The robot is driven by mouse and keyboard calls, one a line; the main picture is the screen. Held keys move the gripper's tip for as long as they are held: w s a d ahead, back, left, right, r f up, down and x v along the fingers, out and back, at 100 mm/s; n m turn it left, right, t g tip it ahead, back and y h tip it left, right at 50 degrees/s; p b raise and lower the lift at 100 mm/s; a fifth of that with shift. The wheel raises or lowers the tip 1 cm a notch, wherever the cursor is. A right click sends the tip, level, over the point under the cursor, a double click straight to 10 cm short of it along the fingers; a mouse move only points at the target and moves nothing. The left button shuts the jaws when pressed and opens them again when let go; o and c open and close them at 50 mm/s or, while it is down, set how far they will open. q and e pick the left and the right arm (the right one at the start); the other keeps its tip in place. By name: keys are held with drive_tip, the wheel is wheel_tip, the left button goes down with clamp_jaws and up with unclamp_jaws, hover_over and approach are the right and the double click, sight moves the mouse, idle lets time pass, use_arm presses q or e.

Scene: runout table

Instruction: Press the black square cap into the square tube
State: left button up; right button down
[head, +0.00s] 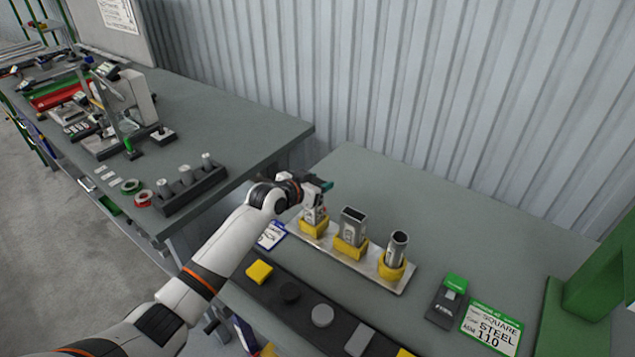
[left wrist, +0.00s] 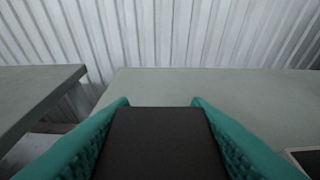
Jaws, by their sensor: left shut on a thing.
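My left gripper (head: 325,186) is at the left end of the tube rack in the head view, just above and partly in front of the leftmost tube. In the left wrist view its teal fingers (left wrist: 160,104) are shut on the black square cap (left wrist: 155,145), which shows as a flat dark face. In the head view the cap cannot be made out. The leftmost tube (head: 311,216) stands upright in a yellow holder, its top hidden by the gripper. I cannot tell whether cap and tube touch. An open rectangular tube (head: 351,223) stands beside it. My right gripper is out of view.
A round tube (head: 397,247) stands at the right end of the pale rack plate (head: 372,267). A dark strip in front holds a yellow cap (head: 259,272), a black round cap (head: 290,292) and grey ones. A green-topped device (head: 447,299) and a STEEL card (head: 492,327) lie right.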

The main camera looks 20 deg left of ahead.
use_arm(q)
drive_tip(key=shift+f+b, duration=0.45)
drive_tip(key=shift+f, duration=0.1)
drive_tip(key=o, duration=1)
drive_tip(key=shift+o, duration=0.2)
drive_tip(key=b+v, duration=0.1)
drive_tip(key=v, duration=1.1)
drive_tip(key=shift+b, duration=0.3)
